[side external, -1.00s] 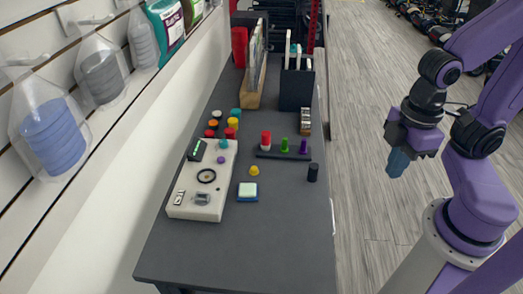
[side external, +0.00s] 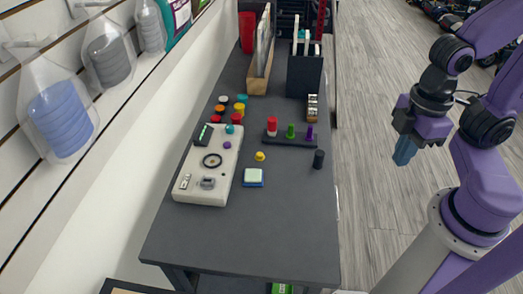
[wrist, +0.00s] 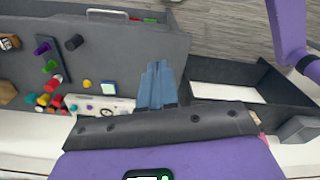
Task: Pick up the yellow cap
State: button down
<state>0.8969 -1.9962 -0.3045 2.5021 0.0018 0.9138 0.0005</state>
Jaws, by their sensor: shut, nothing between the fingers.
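In the wrist view the yellow cap (wrist: 87,84) lies left of my fingers, near that button (wrist: 108,88). Another yellow round piece (side external: 239,108) is in a cluster of coloured caps farther back. My gripper (side external: 403,153) hangs over the floor, right of the table and well away from the yellow cap. Its blue fingers (wrist: 158,78) are shut with nothing between them.
A white control panel (side external: 207,180) lies left of the button. The front of the table (side external: 240,235) is clear. A wall with hanging bottles borders the left.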

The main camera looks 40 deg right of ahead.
jog(key=c, duration=1.8)
grip_release()
jog(key=o, duration=1)
jog(key=w+a+n, duration=0.2)
jog(key=w+a, duration=0.4)
jog(key=w, duration=0.5)
jog(key=n+h, duration=0.2)
jog(key=n, duration=0.4)
send_over(260, 154)
jog(key=f, duration=2.6)
jog(key=shift+a+f, duration=0.15)
jog(key=shift+a, duration=0.1)
jog(key=shift+w+d+f, duration=0.1)
jog(key=shift+d+f, duration=0.05)
jog(key=shift+f, duration=2.55)
